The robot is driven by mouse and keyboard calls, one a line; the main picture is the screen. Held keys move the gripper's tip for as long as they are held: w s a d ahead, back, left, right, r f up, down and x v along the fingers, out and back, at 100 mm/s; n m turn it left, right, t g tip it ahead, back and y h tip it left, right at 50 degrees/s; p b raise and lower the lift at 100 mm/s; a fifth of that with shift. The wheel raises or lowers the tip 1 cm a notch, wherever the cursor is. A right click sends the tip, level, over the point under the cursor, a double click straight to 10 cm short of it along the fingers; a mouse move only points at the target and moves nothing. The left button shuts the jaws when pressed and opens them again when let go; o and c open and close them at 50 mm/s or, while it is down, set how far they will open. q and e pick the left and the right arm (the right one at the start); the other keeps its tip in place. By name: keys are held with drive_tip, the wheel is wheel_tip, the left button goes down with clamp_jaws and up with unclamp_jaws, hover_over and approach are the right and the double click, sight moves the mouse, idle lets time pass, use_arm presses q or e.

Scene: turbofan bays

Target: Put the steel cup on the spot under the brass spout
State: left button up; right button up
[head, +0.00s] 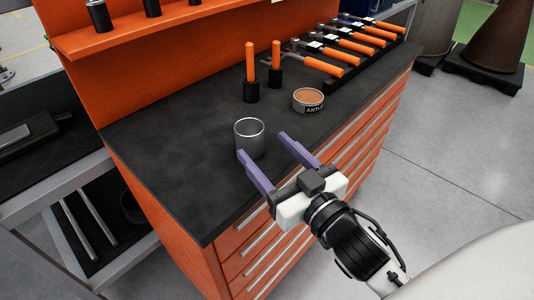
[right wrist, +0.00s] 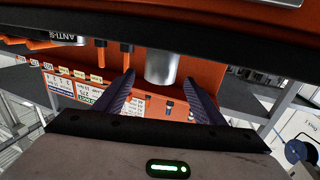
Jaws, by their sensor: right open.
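The steel cup (head: 249,138) stands upright and open-topped on the dark worktop of the orange cabinet. My right gripper (head: 262,145) is open, with its two purple fingers pointing at the cup. In the head view the left finger's tip overlaps the cup's lower edge, and the other tip is to its right. In the right wrist view the cup (right wrist: 160,67) shows just beyond the gap between the fingertips (right wrist: 158,79). I cannot tell whether the fingers touch it. No brass spout or marked spot is in view. My left gripper is not in view.
A round labelled tin (head: 308,101) and two orange-handled tools in black holders (head: 251,91) stand behind the cup. A rack of orange-handled tools (head: 345,57) lines the far right. The worktop (head: 180,170) is clear left of the cup. An orange shelf (head: 130,32) overhangs the back.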

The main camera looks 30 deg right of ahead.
sight(243, 123)
drive_tip(key=w+b, duration=0.1)
drive_tip(key=b, duration=0.2)
drive_tip(key=shift+f+b, duration=0.15)
drive_tip(key=shift+b, duration=0.15)
drive_tip(key=shift+w+a+r+b, duration=0.1)
drive_tip(key=shift+w+r+b, duration=0.15)
drive_tip(key=shift+b, duration=0.3)
drive_tip(key=w, duration=0.4)
drive_tip(key=shift+a+r, duration=0.3)
drive_tip(key=w, duration=0.6)
drive_tip(key=shift+w+a+f+p, duration=0.15)
drive_tip(key=shift+a+p, duration=0.05)
drive_tip(key=shift+p, duration=0.15)
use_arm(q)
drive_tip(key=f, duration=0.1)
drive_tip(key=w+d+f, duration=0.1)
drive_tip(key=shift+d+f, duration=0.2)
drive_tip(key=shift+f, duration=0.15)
use_arm(e)
drive_tip(key=shift+c, duration=0.3)
drive_tip(key=c, duration=1.2)
